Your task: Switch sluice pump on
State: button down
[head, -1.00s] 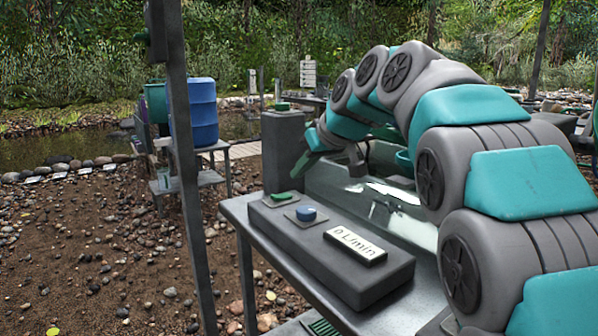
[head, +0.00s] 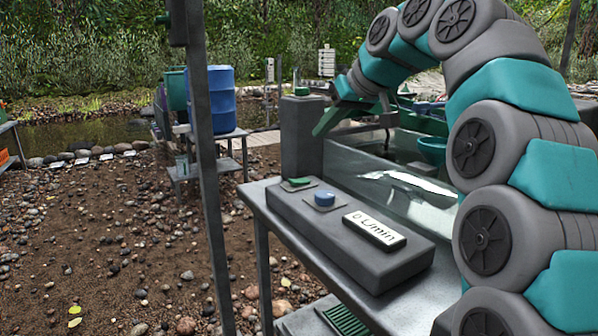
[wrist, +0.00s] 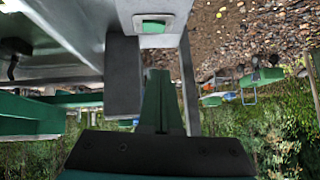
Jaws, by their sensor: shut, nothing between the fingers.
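A dark grey control box (head: 340,240) lies on a metal table. Its top carries a green rocker switch (head: 295,183) at the far end, a blue knob (head: 324,199) and a white plate (head: 374,231) reading "0 L/min". My gripper (head: 319,131) is shut and empty, with green fingers angled down beside the grey post, above and beyond the green switch. In the wrist view, which looks upside down, the shut fingertips (wrist: 160,72) point toward the green switch (wrist: 153,26) but stay apart from it.
A grey post (head: 303,135) with a green top stands behind the box, near my fingers. A clear-walled trough (head: 385,180) runs along the right. A thin metal upright (head: 200,180) stands in front on the left. A blue barrel (head: 211,100) stands on a stand beyond.

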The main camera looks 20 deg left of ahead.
send_over(293, 180)
jog(key=d, duration=0.2)
jog(key=f, duration=0.8)
jog(key=shift+s+f+b, duration=0.1)
jog(key=shift+s+b, duration=0.25)
jog(key=shift+b, duration=0.05)
jog(key=shift+s+a+f, duration=0.15)
jog(key=shift+f, duration=1.3)
jog(key=shift+s+f+h+b, duration=0.1)
jog(key=shift+f+h+b, duration=0.25)
jog(key=shift+b, duration=0.25)
jog(key=shift+r, duration=0.1)
jog(key=shift+w+d+r+p, duration=0.25)
jog(key=shift+w+d+p, duration=0.15)
jog(key=shift+w, duration=0.2)
